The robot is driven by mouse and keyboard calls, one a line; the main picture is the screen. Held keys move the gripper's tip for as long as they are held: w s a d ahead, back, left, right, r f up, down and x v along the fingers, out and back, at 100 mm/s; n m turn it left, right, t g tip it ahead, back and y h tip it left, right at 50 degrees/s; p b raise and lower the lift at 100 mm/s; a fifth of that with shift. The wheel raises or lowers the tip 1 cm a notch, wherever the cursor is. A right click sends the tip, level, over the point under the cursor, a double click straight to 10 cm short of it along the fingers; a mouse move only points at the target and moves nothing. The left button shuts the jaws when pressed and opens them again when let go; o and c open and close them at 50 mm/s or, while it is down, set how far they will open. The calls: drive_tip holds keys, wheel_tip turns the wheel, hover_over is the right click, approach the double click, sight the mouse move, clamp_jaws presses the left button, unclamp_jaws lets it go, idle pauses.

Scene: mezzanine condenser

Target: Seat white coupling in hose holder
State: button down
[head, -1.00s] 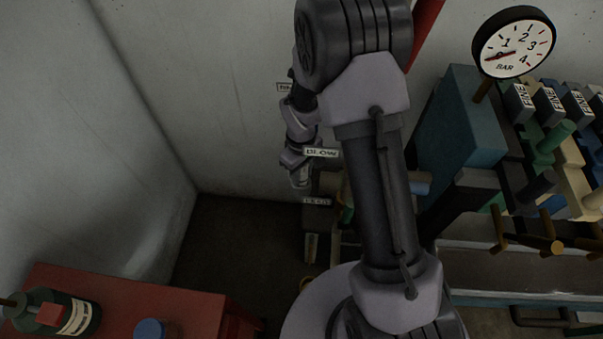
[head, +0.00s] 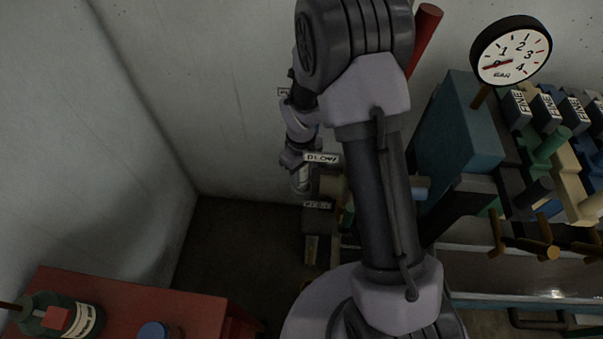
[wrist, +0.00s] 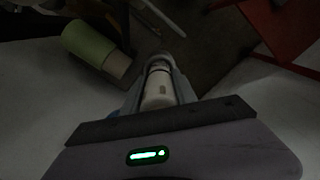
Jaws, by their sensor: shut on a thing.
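The white coupling (wrist: 159,88) is a pale, short cylinder between the fingers of my gripper (wrist: 158,72) in the wrist view. My gripper is shut on it. In the head view my gripper (head: 301,178) hangs at the middle, left of my forearm, in front of the back wall and beside a label reading BLOW (head: 322,158). The coupling is hard to make out there. I cannot pick out the hose holder for certain; my arm hides part of that area.
A green cylinder with a tan end (wrist: 88,42) lies left of the coupling in the wrist view. A red table (head: 190,305) with bottles stands lower left. A pressure gauge (head: 511,50), teal box (head: 457,125) and valve rack stand right.

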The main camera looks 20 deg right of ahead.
drive_tip(key=shift+f+b, duration=1)
drive_tip(key=shift+f, duration=0.1)
idle(0.6)
